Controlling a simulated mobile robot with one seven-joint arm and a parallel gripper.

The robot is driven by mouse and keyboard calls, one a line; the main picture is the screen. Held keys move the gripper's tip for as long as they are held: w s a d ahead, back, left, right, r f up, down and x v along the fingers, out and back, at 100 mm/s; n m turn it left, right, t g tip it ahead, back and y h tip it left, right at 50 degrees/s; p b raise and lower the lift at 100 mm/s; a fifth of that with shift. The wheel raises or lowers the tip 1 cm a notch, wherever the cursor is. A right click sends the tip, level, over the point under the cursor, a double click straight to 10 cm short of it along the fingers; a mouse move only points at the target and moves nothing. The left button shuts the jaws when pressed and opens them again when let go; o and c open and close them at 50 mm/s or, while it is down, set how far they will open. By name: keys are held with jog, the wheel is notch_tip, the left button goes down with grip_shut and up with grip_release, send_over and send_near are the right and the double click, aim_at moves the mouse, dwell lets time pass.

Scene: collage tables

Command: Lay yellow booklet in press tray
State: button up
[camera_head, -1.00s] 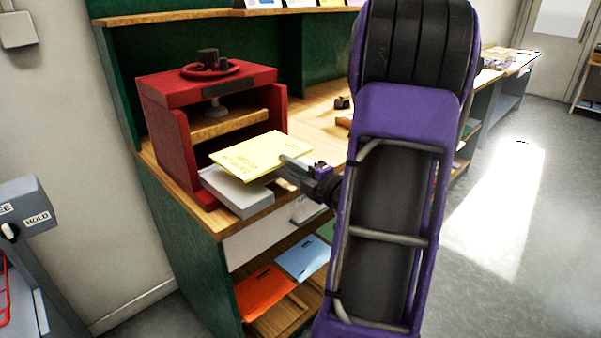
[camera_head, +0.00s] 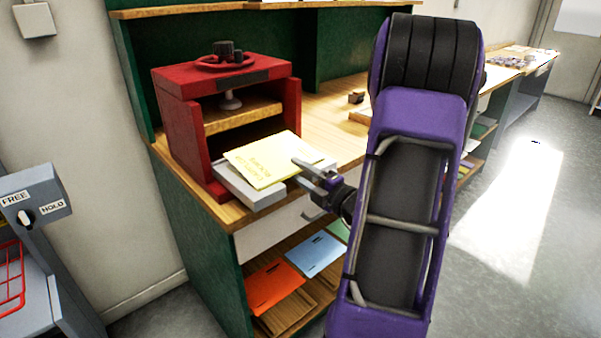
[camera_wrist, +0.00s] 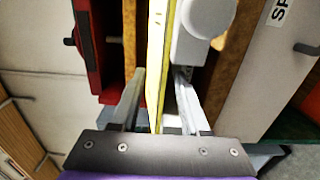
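The yellow booklet (camera_head: 273,159) lies on the pale grey press tray (camera_head: 257,194) in front of the red press (camera_head: 226,123). The booklet sits a little askew, covering most of the tray and reaching past its edge. My gripper (camera_head: 312,188) is at the booklet's right edge, with its fingers spread apart. In the wrist view, the booklet (camera_wrist: 158,50) shows edge-on between the fingers (camera_wrist: 160,98), with gaps on both sides. The tray (camera_wrist: 205,20) is close beside the booklet there. The contact under the booklet is hidden.
The press stands on a wooden counter (camera_head: 331,131) with a green back panel. Orange (camera_head: 272,286) and blue (camera_head: 316,252) booklets lie on the shelf below. A grey box marked FREE and HOLD (camera_head: 35,196) stands at the left. My arm hides part of the counter.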

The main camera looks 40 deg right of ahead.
jog(key=s+d+p, duration=0.1)
jog(key=s+p, duration=0.1)
jog(key=s, duration=1.5)
jog(key=shift+s, duration=0.2)
